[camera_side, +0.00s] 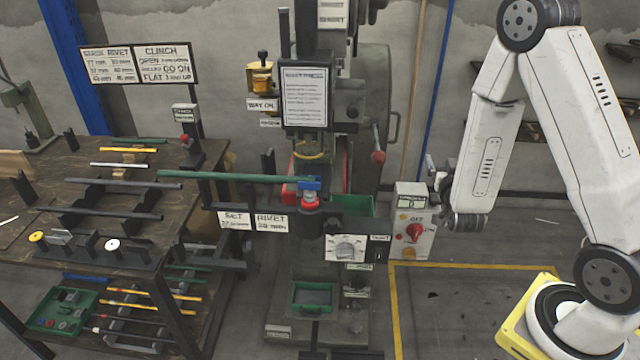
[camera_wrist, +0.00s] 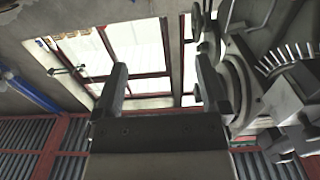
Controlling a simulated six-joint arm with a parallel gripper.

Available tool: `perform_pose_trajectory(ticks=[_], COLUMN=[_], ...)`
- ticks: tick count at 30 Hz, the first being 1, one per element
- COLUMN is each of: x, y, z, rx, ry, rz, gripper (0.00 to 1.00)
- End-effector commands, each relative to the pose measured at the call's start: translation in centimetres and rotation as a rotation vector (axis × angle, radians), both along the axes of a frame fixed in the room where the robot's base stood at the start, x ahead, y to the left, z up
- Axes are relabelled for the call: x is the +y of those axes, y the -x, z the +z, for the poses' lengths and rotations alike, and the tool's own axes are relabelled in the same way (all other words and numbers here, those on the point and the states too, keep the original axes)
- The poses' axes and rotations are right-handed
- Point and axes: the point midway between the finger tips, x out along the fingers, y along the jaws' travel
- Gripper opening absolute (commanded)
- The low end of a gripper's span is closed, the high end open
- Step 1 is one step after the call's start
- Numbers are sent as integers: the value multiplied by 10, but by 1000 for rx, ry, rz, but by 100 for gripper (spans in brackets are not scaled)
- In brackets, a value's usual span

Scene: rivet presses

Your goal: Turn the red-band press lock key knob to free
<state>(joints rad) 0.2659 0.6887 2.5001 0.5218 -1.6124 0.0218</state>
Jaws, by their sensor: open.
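A grey press stands in the middle of the side view, with red parts (camera_side: 348,170) behind its work area. A red rotary knob (camera_side: 414,233) sits on a light control box marked OFF, right of the press. A white panel with a round grey dial (camera_side: 345,249) is on the press front. I cannot tell which of these is the lock key knob, or read its setting. My gripper (camera_wrist: 162,85) is open and empty in the wrist view, aimed at windows. In the side view my gripper (camera_side: 432,170) is small, above and right of the control box, apart from it.
A long green bar (camera_side: 235,177) reaches from the workbench (camera_side: 140,165) to the press. A lever with a red ball (camera_side: 378,157) stands out on the press's right. Floor inside the yellow line (camera_side: 470,266) is mostly clear. Machine parts (camera_wrist: 275,70) fill the wrist view's right.

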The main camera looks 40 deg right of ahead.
Motion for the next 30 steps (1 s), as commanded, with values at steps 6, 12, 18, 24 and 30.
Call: perform_pose_trajectory(ticks=[6, 12, 18, 24, 30], x=[0, 1, 1, 1, 1], y=[1, 0, 1, 1, 1], z=[-44, -84, -127, -173, -222], rx=[6, 4, 4, 3, 2], ry=[-3, -3, -3, -3, -2], rz=[1, 2, 2, 1, 2], gripper=[94, 94, 94, 94, 94])
